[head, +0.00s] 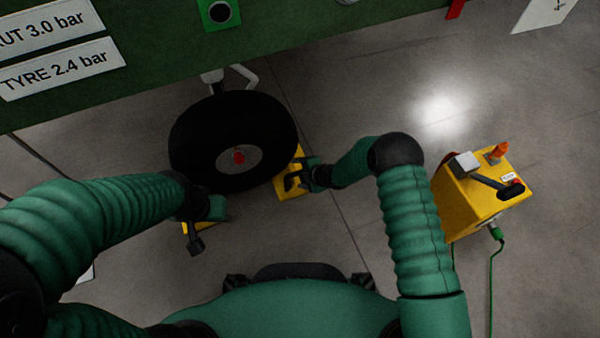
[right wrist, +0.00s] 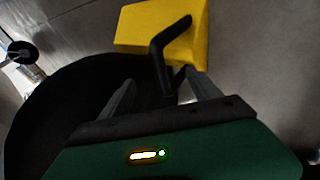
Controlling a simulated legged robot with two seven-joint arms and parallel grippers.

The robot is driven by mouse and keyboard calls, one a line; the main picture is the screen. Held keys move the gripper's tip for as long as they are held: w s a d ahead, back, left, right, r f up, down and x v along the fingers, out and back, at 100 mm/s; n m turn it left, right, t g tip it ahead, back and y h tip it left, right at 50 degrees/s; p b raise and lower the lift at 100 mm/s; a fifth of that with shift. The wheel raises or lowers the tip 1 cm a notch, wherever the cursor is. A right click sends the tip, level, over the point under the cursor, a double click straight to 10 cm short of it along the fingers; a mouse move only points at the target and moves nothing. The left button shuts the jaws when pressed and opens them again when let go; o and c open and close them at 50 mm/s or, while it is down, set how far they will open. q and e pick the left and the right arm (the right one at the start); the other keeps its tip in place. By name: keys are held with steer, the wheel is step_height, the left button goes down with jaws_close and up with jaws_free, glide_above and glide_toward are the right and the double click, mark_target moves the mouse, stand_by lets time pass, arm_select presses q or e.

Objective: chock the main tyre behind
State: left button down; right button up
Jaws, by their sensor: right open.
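The black main tyre (head: 200,135) with a grey hub and red centre stands on the floor under the green panel. A yellow chock (head: 297,165) sits close against its right side; in the right wrist view the chock (right wrist: 190,32) has a bent black handle (right wrist: 160,50). My right gripper (head: 297,178) is open, with its fingers (right wrist: 160,95) on either side of the handle. The tyre's dark side (right wrist: 60,115) fills the left of that view. A second yellow chock (head: 184,226) shows at the tyre's lower left, mostly hidden by my left gripper (head: 193,235), whose fingers I cannot make out.
A yellow box (head: 472,208) with an orange knob and black handle stands on the floor at the right, with a green cable (head: 491,275) running from it. The green panel (head: 150,55) with pressure labels overhangs the tyre.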

steer(key=p+v, duration=0.8)
steer(key=v, duration=0.1)
stand_by(0.8)
